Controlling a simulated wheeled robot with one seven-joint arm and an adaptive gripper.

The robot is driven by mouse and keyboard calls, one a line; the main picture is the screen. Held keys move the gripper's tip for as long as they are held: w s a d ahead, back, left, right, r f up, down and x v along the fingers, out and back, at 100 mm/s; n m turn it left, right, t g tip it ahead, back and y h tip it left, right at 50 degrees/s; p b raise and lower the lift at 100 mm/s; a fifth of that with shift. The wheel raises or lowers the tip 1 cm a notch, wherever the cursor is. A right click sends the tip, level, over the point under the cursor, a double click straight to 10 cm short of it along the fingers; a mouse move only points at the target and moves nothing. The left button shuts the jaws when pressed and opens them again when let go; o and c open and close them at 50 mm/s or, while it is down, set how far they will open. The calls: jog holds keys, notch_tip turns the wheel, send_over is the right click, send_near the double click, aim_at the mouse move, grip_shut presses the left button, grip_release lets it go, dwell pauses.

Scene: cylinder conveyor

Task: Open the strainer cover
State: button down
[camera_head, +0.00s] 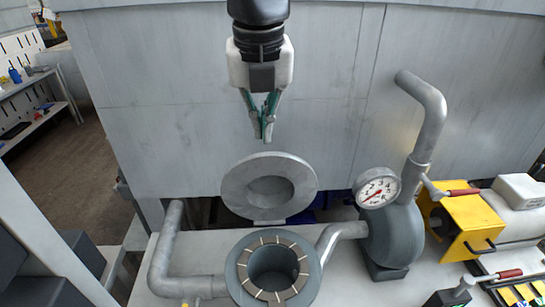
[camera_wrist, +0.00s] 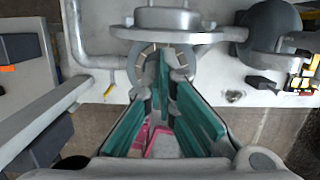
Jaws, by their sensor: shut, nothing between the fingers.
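The strainer cover (camera_head: 233,191) is a round grey disc with a recessed centre. In the head view it stands tilted up behind the strainer body (camera_head: 239,270), whose round opening is uncovered and ringed with light radial marks. In the wrist view the cover (camera_wrist: 168,18) is near the top edge, and part of the strainer rim (camera_wrist: 140,75) shows below it, partly hidden by the fingers. My gripper (camera_head: 264,138) points down above the cover, apart from it in the head view. Its teal fingers are shut and empty; they fill the middle of the wrist view (camera_wrist: 166,62).
A dial gauge (camera_head: 377,190) stands on a grey rounded vessel (camera_head: 393,238) to the right. Grey pipes run left (camera_head: 168,250) and upper right (camera_head: 427,120). A yellow box (camera_head: 460,228) is farther right. A large grey metal wall (camera_head: 150,110) rises behind.

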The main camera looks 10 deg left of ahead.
jog(key=s+d+t+p, duration=0.1)
jog(key=s+d, duration=0.3)
jog(key=s, duration=0.3)
jog(key=w+a+f, duration=0.2)
jog(key=w+f, duration=0.4)
jog(key=f, duration=0.2)
jog(key=shift+w+y+b, duration=0.3)
jog(key=shift+w+b, duration=0.1)
jog(key=shift+b, duration=0.05)
jog(key=shift+f, duration=0.1)
